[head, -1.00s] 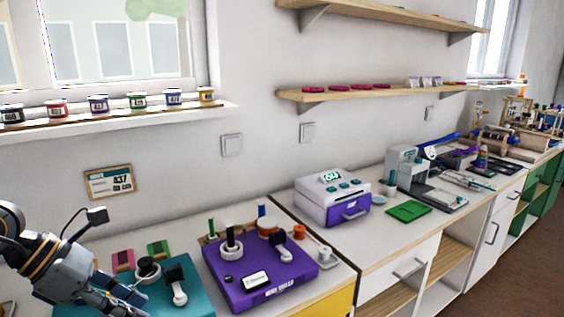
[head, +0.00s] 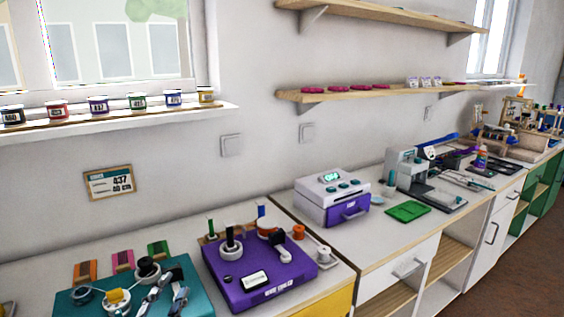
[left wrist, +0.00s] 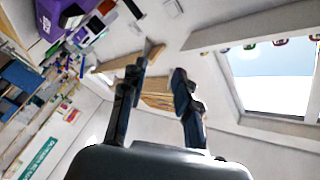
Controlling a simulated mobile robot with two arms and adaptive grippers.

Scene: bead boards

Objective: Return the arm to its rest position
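My left gripper (head: 167,288) shows low in the head view, its metallic fingers in front of the teal board (head: 204,305). In the left wrist view its two dark fingers (left wrist: 159,73) stand apart with nothing seen between them. I cannot tell whether they touch anything on the board. Most of the left arm is out of the head view. My right gripper is in neither view.
The purple board (head: 228,293) lies right of the teal one. A purple-and-white machine (head: 330,197) and green tray (head: 407,211) stand further right. Jars line the sill (head: 150,117).

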